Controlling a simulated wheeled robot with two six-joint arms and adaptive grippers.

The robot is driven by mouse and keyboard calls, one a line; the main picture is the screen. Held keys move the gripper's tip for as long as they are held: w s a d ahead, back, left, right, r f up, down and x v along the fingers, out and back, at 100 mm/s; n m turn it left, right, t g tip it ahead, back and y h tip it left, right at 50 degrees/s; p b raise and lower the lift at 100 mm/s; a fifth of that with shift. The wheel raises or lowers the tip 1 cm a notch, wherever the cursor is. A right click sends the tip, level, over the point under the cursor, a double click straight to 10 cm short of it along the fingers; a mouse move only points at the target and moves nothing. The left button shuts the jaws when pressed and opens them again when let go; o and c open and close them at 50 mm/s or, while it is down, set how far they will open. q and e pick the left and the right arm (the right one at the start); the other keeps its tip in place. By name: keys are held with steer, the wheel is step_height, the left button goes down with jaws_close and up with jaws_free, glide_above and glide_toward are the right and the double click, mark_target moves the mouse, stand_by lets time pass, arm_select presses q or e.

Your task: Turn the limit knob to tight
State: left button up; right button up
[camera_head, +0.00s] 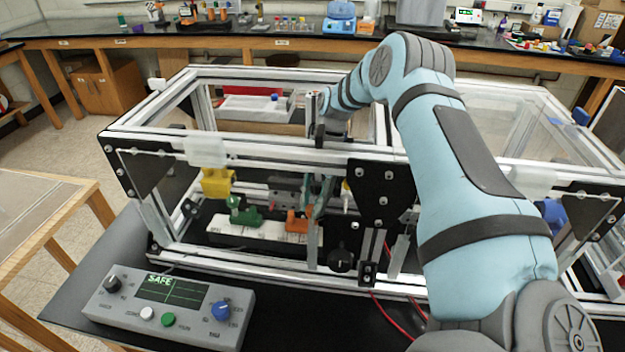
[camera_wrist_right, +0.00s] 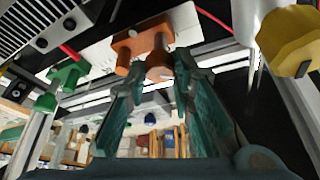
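The control box (camera_head: 170,335) stands at the front left. Its screen (camera_head: 172,290) reads SAFE. It carries a black knob (camera_head: 112,284), a blue knob (camera_head: 221,310), a white button (camera_head: 147,313) and a green button (camera_head: 168,320); their small labels are not readable. My right gripper (camera_head: 318,212) reaches down inside the extrusion frame, beside an orange knob-like part (camera_head: 297,221). In the right wrist view, my right gripper (camera_wrist_right: 160,68) has its fingers apart, with the tips on either side of the orange part (camera_wrist_right: 152,45). Firm contact cannot be made out. My left gripper is not in view.
Frame bars (camera_head: 240,143) surround my right arm. A yellow part (camera_head: 216,182) and a green part (camera_head: 243,212) sit left of the orange one in the head view. A black knob (camera_head: 342,260) is on the frame's front. Red cables (camera_head: 392,315) hang there.

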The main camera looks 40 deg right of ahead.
steer(key=shift+f+m+b, duration=0.1)
steer(key=shift+m+b, duration=0.35)
steer(key=shift+m, duration=0.25)
jaws_close()
steer(key=shift+t, duration=0.3)
steer(key=o, duration=1)
jaws_free()
steer(key=shift+c, duration=0.2)
steer(key=shift+r, duration=0.2)
steer(key=v, duration=1.2)
steer(key=shift+d, duration=0.15)
steer(key=shift+f, duration=0.1)
